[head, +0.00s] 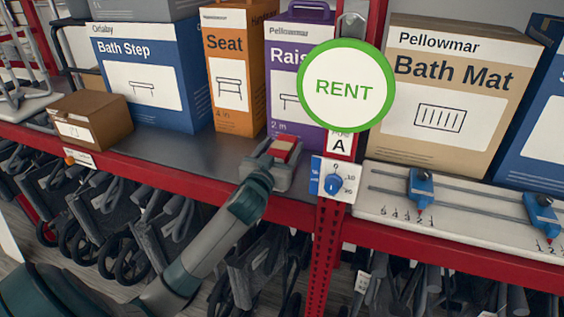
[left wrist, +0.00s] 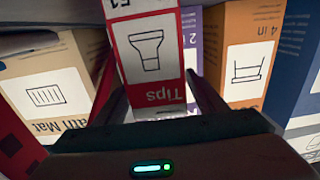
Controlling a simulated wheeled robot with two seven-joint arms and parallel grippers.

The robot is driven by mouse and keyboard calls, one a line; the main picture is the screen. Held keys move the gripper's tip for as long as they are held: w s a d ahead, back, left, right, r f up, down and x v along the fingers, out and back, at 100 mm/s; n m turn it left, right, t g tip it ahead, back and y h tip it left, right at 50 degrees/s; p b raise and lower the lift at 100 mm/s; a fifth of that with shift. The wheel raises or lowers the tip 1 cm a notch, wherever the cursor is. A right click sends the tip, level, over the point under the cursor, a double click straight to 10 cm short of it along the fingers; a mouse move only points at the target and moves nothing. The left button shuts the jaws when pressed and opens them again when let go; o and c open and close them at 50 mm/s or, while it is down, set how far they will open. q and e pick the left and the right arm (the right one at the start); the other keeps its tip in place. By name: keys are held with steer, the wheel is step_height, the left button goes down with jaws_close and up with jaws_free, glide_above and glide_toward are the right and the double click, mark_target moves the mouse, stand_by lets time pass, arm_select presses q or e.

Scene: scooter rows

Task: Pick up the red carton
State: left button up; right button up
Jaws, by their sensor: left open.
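The red carton (head: 284,148) stands on the grey shelf in front of the purple box, mostly hidden by my left gripper (head: 272,163) in the head view. In the left wrist view the red carton (left wrist: 149,58) shows a white label with a funnel-like drawing and upside-down "Tips" lettering. My left gripper (left wrist: 157,98) is open, with one finger on each side of the carton. I cannot tell whether either finger touches it. My right gripper is in neither view.
Behind stand the Bath Step box (head: 150,75), orange Seat box (head: 234,70) and purple box (head: 285,115). A round RENT sign (head: 346,86) hangs close on the right before a red post (head: 322,255). The shelf left of my gripper is clear up to a small brown box (head: 92,120).

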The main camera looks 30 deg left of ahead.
arm_select(q)
steer(key=shift+c, duration=0.6)
steer(key=c, duration=1.5)
steer(key=shift+r, duration=0.1)
steer(key=shift+r, duration=0.4)
step_height(320, 180, up, 8)
steer(key=shift+r+b, duration=0.15)
steer(key=shift+b, duration=0.95)
steer(key=shift+r, duration=0.4)
